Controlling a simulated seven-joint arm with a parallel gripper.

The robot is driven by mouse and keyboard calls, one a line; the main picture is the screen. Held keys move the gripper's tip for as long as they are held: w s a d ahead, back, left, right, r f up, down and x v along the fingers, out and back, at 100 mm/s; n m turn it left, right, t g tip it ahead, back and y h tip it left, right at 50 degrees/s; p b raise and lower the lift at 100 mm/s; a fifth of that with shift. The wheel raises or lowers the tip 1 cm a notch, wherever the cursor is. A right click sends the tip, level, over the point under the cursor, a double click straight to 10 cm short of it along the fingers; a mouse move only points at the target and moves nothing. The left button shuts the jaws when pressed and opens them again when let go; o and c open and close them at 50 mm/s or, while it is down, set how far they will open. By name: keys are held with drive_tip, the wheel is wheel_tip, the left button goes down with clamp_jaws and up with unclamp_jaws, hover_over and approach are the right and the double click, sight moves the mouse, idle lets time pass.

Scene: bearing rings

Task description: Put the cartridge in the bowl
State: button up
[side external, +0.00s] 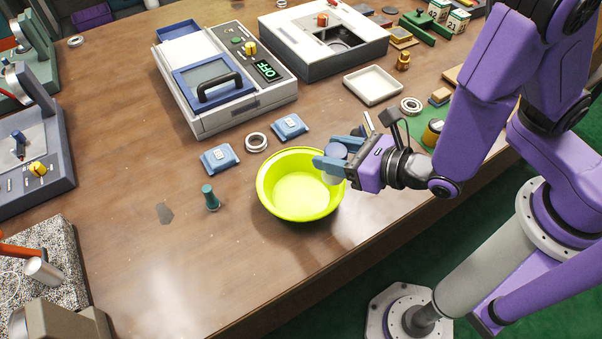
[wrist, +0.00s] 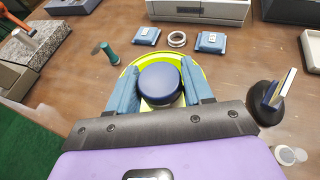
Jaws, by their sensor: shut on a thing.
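The cartridge is a short cylinder with a dark blue round top (side external: 336,151) and a paler body below. My gripper (side external: 338,158) is shut on it, with a blue finger on each side. In the wrist view the cartridge (wrist: 160,83) sits between the two fingers (wrist: 162,90), top facing the camera. The yellow-green bowl (side external: 290,200) stands on the table, and its inside looks empty where visible. The cartridge is above the bowl's right side in the side view. In the wrist view the bowl's rim (wrist: 143,58) shows behind and around the cartridge. The bowl's near part is hidden there.
Two blue packets (side external: 219,158) (side external: 290,126) and a bearing ring (side external: 256,142) lie behind the bowl. A teal peg-like piece (side external: 210,197) stands to its left. A white tray (side external: 373,86) and machines (side external: 225,80) are farther back. The table left of the bowl is mostly clear.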

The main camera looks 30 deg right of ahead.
drive_tip(key=shift+w+a+f, duration=0.55)
drive_tip(key=shift+w+a, duration=0.05)
drive_tip(key=shift+w, duration=0.15)
drive_tip(key=shift+w+a+f, duration=0.5)
drive_tip(key=shift+w+f, duration=0.1)
drive_tip(key=shift+f, duration=0.85)
drive_tip(key=shift+w+a+f, duration=0.45)
drive_tip(key=shift+w+f, duration=0.15)
drive_tip(key=shift+f, duration=0.8)
drive_tip(key=shift+w+a+f, duration=0.5)
drive_tip(key=shift+w+f, duration=0.1)
drive_tip(key=shift+f, duration=0.85)
drive_tip(key=shift+f, duration=0.1)
drive_tip(key=o, duration=1.1)
drive_tip(key=v, duration=1.2)
